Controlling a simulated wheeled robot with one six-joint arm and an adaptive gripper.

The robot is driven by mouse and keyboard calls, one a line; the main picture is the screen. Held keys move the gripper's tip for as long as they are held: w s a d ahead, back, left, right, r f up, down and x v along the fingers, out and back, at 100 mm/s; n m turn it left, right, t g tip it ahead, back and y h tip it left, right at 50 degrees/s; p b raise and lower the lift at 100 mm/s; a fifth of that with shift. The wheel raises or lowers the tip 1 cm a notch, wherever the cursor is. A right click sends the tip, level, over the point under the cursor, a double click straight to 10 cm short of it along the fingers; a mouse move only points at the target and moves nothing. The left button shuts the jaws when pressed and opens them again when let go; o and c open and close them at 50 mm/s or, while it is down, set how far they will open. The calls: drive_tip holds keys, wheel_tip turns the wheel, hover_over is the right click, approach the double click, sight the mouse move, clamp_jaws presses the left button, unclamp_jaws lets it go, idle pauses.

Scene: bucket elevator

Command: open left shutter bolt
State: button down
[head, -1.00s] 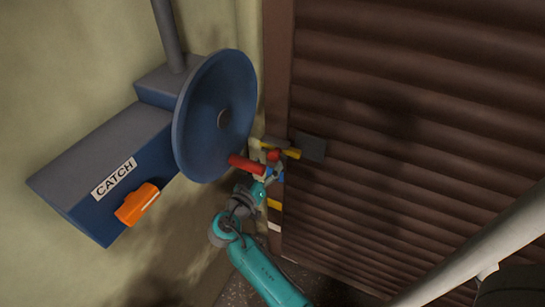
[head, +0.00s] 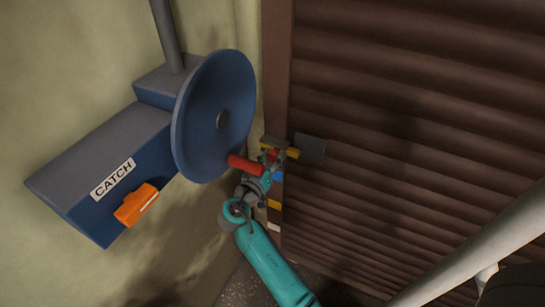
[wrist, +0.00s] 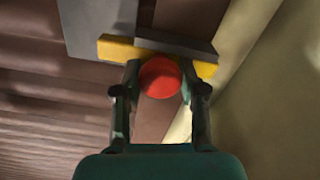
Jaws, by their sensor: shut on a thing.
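The left shutter bolt is a yellow bar (wrist: 120,50) with a red knob (wrist: 160,77), set by grey plates at the left edge of the brown shutter (head: 410,130). In the wrist view my gripper (wrist: 160,85) has one finger on each side of the red knob and is shut on it. In the head view my gripper (head: 272,165) reaches up to the bolt from below, and the knob is mostly hidden there. A grey plate (head: 310,149) sits on the shutter at the right end of the bolt.
A blue wheel (head: 205,120) with a red handle (head: 245,165) stands close left of my gripper. A blue box marked CATCH (head: 105,185) with an orange handle (head: 136,204) is farther left. A pale pole (head: 480,250) crosses the lower right.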

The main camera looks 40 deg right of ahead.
sight(262, 144)
drive_tip(key=shift+w+a, duration=0.3)
drive_tip(key=shift+w, duration=0.55)
drive_tip(key=shift+w+a, duration=0.3)
drive_tip(key=shift+w, duration=0.55)
drive_tip(key=shift+w+a, duration=0.3)
drive_tip(key=shift+w, duration=0.55)
drive_tip(key=c, duration=0.6)
unclamp_jaws()
drive_tip(key=shift+c, duration=0.2)
drive_tip(key=shift+a, duration=0.1)
drive_tip(key=v, duration=1.2)
